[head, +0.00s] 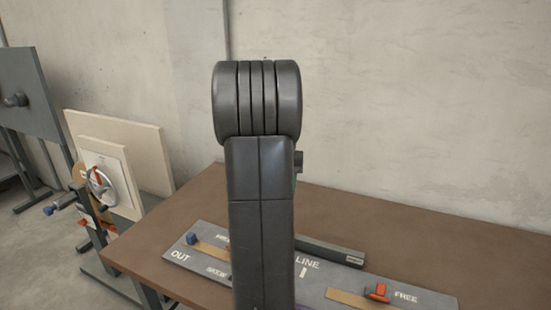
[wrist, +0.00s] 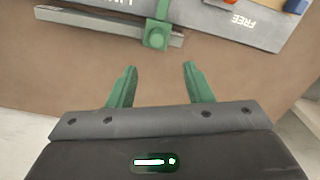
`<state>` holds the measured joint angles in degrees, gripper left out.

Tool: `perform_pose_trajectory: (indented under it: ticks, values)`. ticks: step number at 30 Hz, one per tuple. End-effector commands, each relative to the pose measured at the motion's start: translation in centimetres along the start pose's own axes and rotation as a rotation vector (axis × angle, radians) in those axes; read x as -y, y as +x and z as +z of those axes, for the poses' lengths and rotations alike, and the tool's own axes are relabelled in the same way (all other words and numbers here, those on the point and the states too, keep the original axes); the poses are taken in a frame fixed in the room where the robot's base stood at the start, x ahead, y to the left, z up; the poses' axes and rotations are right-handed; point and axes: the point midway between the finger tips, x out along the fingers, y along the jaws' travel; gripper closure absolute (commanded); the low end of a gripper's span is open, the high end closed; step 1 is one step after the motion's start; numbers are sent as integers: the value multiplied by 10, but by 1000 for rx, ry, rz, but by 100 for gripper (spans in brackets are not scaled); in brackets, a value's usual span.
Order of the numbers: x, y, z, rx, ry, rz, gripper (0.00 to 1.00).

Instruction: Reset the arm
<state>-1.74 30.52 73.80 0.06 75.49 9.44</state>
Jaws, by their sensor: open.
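In the wrist view my gripper (wrist: 159,67) is open, its two green fingers apart with nothing between them. It is over bare brown table, and a grey bar (wrist: 100,25) with a green block (wrist: 157,36) lies beyond the fingertips. My dark arm stands upright in the middle of the head view, where I cannot make out the gripper. The arm hides part of a grey board (head: 415,293) lettered OUT, LINE and FREE. The board also shows at the top of the wrist view (wrist: 215,20).
The brown table (head: 400,225) has clear surface behind and right of the board. On the board are a blue knob (head: 191,239) and a red handle (head: 378,292). A dark bar (head: 335,252) lies at its back edge. A stand with a handwheel (head: 100,183) is left of the table.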

Motion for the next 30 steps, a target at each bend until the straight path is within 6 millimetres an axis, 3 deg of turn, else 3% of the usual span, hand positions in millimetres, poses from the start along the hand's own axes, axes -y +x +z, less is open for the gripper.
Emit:
perform_pose_trajectory:
  ticks: [18,24,30]
  values:
    - [-2,111,2,7,1,2,54]
    - [-2,132,2,5,2,2,54]
    - [-7,133,3,3,1,2,54]
